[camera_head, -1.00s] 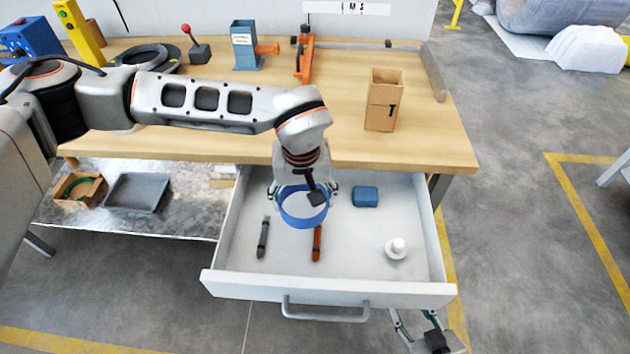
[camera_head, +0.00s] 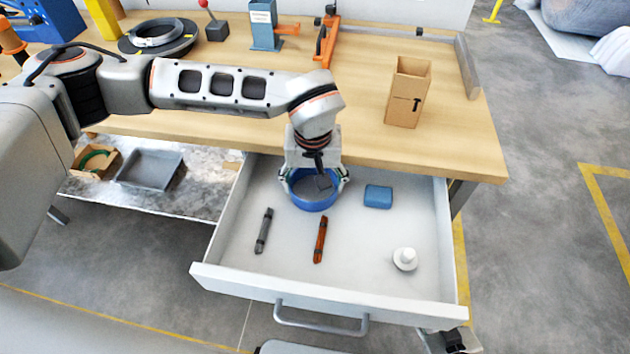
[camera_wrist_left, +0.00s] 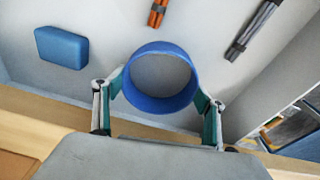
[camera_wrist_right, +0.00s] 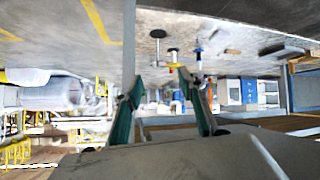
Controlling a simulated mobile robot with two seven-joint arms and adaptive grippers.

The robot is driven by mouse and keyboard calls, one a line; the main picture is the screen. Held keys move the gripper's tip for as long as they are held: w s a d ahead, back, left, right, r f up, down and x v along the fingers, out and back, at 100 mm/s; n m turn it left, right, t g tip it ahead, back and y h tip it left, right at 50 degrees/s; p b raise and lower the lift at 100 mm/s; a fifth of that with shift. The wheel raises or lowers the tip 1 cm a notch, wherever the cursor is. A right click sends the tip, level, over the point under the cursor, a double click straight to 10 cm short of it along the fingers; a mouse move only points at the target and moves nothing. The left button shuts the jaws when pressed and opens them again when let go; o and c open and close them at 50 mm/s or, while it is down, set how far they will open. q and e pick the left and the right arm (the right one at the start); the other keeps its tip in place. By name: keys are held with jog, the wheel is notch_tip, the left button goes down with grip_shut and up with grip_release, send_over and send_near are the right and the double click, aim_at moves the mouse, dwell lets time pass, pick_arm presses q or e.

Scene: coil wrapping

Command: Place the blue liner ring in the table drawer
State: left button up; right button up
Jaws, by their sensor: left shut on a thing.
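The blue liner ring (camera_head: 314,204) is inside the open table drawer (camera_head: 360,255), near its back and left of its middle. My left gripper (camera_head: 317,181) reaches down from above and is shut on the ring, with a finger on each side. The ring (camera_wrist_left: 160,103) also shows between the two fingers in the left wrist view, with the drawer floor behind it. I cannot tell whether it touches the floor. My right gripper (camera_wrist_right: 163,92) is open and empty in the right wrist view, away from the drawer's inside.
The drawer also holds a blue block (camera_head: 378,196), an orange tool (camera_head: 320,240), a grey tool (camera_head: 263,231) and a white knobbed part (camera_head: 405,259). The tabletop's front edge (camera_head: 400,166) lies just behind the ring. A cardboard box (camera_head: 407,92) stands on the table.

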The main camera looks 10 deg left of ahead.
aim_at(314, 197)
pick_arm(q)
jog(key=shift+f, duration=0.2)
jog(key=o, duration=1.1)
jog(key=shift+r, duration=0.1)
jog(key=shift+s+d+r+p, duration=0.1)
jog(key=shift+s+r+p, duration=0.05)
jog(key=shift+r, duration=1.1)
jog(key=shift+s+a+r+p, duration=0.1)
jog(key=shift+s+r+p, duration=0.05)
jog(key=shift+r, duration=1.15)
jog(key=shift+s+d+r+p, duration=0.1)
jog(key=shift+s+r+p, duration=0.05)
jog(key=shift+r, duration=1.1)
